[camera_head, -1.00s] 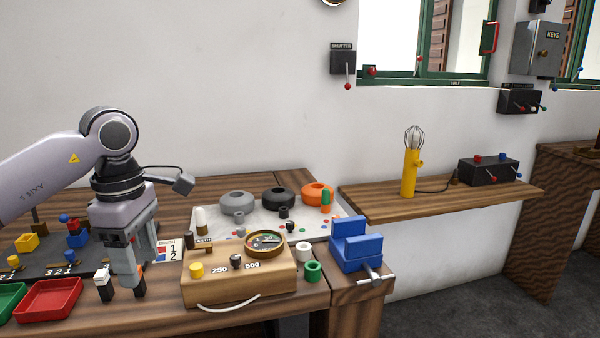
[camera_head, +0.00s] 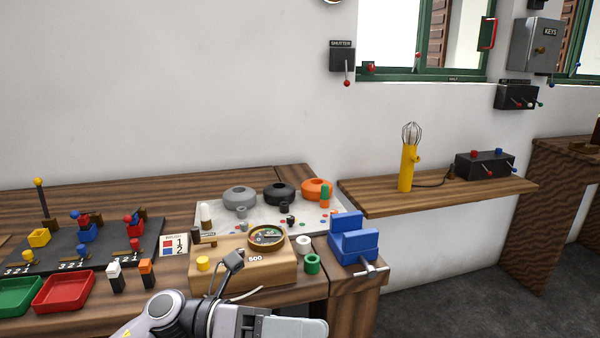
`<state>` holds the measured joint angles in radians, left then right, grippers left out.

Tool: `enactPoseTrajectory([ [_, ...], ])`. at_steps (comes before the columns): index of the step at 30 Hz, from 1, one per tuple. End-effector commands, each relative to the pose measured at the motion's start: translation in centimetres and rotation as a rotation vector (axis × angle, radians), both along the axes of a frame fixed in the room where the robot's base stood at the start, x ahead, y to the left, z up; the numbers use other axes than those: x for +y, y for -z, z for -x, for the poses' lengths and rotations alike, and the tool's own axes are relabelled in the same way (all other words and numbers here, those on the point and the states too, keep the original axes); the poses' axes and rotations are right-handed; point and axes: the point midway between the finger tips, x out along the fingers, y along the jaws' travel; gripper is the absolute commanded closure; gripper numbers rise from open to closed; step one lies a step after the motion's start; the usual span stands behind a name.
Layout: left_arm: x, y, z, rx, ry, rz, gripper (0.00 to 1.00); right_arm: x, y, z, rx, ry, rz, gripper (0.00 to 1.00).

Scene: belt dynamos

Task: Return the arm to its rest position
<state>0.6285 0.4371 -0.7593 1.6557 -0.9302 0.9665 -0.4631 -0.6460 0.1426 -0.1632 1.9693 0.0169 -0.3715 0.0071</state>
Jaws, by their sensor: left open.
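My left arm is folded low at the bottom edge of the head view. Its gripper (camera_head: 292,327) points to the right, in front of the wooden meter box (camera_head: 272,273), and is partly cut off by the frame. It is open, and I see nothing held in it. A white-topped black block (camera_head: 115,277) and an orange-topped black block (camera_head: 147,273) stand upright on the bench, left of the meter box and apart from the gripper. My right gripper is not in view.
Red (camera_head: 63,292) and green (camera_head: 16,297) trays lie at the left. A dark board (camera_head: 62,257) holds several coloured parts. A blue vise (camera_head: 352,241) stands at the bench's right end. A light tray (camera_head: 325,222) with coils is behind the meter box.

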Motion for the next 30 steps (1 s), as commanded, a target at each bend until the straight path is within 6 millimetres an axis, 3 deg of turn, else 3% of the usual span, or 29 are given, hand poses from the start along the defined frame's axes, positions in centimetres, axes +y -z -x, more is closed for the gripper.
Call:
enactPoseTrajectory([
  [4,0.5,-0.7,-0.9,0.324,-0.163,0.226,0.44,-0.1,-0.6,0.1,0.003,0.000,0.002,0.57],
  [8,2.5,0.3,-2.5,0.621,-0.319,0.403,0.44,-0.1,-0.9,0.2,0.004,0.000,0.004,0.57],
  [11,4.7,2.2,-3.6,0.857,-0.442,0.528,0.44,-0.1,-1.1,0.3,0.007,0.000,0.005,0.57],
  [17,10.2,9.0,-3.7,1.342,-0.703,0.752,0.44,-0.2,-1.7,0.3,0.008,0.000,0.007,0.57],
  [20,13.0,13.5,-2.2,1.585,-0.840,0.852,0.44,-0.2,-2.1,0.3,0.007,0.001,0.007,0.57],
  [24,16.7,19.8,1.8,1.911,-1.037,0.982,0.44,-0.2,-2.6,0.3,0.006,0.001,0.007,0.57],
  [30,19.9,25.9,8.4,2.239,-1.250,1.109,0.44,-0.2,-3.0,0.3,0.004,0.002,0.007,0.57],
])
